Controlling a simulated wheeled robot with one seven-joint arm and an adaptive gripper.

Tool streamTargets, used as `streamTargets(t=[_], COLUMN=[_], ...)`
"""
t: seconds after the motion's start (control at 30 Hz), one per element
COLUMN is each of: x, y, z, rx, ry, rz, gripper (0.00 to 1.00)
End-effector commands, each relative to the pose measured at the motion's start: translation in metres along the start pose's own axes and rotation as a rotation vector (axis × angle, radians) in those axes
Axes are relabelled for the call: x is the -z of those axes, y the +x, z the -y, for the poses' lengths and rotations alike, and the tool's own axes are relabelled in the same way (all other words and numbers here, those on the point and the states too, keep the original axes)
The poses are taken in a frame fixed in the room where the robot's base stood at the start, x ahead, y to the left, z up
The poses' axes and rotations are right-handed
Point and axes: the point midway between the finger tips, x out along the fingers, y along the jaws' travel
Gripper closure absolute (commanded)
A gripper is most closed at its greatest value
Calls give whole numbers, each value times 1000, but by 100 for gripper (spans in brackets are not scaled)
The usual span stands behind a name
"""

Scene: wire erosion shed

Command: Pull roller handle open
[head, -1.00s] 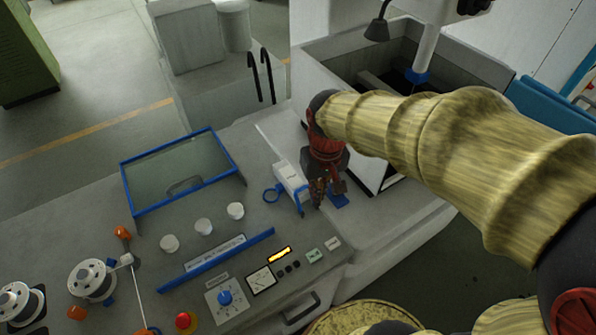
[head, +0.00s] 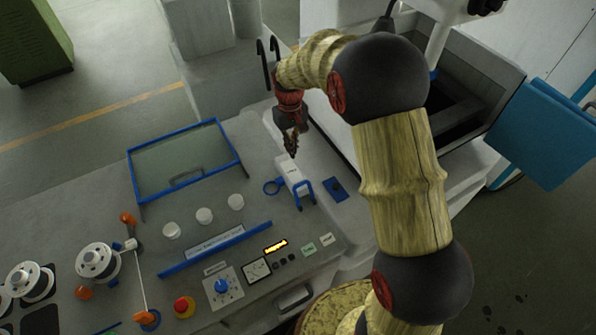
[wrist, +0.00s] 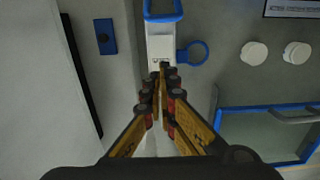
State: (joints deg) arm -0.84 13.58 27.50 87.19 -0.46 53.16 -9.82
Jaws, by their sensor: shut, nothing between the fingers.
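A white block (head: 290,172) with a blue U-shaped handle (head: 304,192) at its near end sits on the grey machine top. I take this to be the roller handle. In the wrist view the white block (wrist: 160,48) and the blue handle (wrist: 163,14) show at the top middle, with the handle cut by the frame edge. My gripper (head: 291,151) is shut and empty, at the block's far end, away from the handle. In the wrist view my fingertips (wrist: 162,70) overlap the block's end; I cannot tell whether they touch it.
A blue ring (head: 273,186) sits left of the block, a blue plate (head: 335,189) right of it. A blue-framed glass cover (head: 185,160), white knobs (head: 204,215) and a control panel (head: 258,269) lie left and in front. A walled tank (head: 465,70) stands at the back right.

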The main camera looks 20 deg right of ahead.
Motion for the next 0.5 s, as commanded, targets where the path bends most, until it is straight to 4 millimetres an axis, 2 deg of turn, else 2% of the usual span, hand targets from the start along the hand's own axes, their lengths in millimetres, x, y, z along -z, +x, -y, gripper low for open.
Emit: streamTargets(t=[0.33,0.5], x=[0,-2], y=[3,22], z=[0,0], rx=[0,1], ry=[-1,0], rz=[1,4], gripper=[100,100])
